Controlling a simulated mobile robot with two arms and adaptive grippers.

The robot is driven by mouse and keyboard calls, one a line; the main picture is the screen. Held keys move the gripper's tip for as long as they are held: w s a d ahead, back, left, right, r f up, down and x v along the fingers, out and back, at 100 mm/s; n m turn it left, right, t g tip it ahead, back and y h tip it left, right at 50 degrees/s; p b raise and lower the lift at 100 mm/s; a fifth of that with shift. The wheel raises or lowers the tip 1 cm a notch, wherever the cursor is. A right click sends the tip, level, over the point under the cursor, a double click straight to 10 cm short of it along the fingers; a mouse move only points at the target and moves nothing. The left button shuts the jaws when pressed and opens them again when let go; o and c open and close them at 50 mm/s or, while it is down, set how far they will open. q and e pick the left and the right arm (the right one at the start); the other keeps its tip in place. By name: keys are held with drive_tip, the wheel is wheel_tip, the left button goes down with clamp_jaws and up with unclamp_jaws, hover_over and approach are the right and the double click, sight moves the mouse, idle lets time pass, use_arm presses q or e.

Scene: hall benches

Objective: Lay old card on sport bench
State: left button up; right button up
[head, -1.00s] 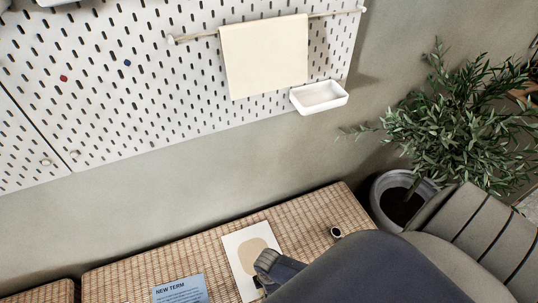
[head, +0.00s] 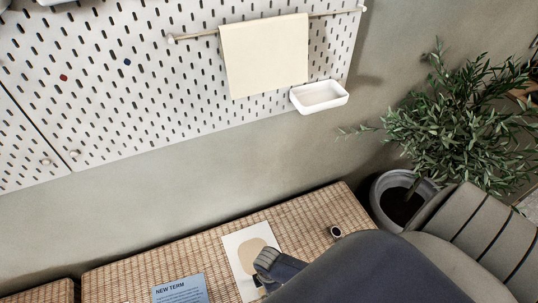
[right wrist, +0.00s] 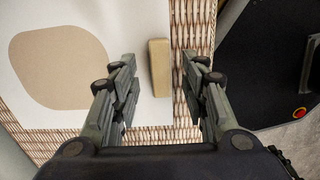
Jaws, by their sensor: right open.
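A white card with a beige rounded shape (head: 240,246) lies on the woven bench top (head: 318,212) in the head view. The same card fills the left of the right wrist view (right wrist: 130,25). A blue card reading "NEW TERM" (head: 180,290) lies left of it, cut by the frame's lower edge. My right gripper (right wrist: 159,68) is open, its fingers spread on either side of a small tan block (right wrist: 159,67) at the white card's edge. I see no contact between fingers and block. In the head view my right arm hides part of the card. My left gripper is out of view.
A small round dark-rimmed item (head: 336,232) sits on the bench. A potted plant (head: 400,200) and a grey slatted seat (head: 470,235) stand at the right. Behind is a pegboard (head: 150,100) with a hanging cream cloth (head: 265,58) and a white tray (head: 319,97).

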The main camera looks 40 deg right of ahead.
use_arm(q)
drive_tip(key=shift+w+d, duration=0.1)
use_arm(e)
wheel_tip(320, 180, up, 11)
idle(0.4)
drive_tip(key=shift+s, duration=0.15)
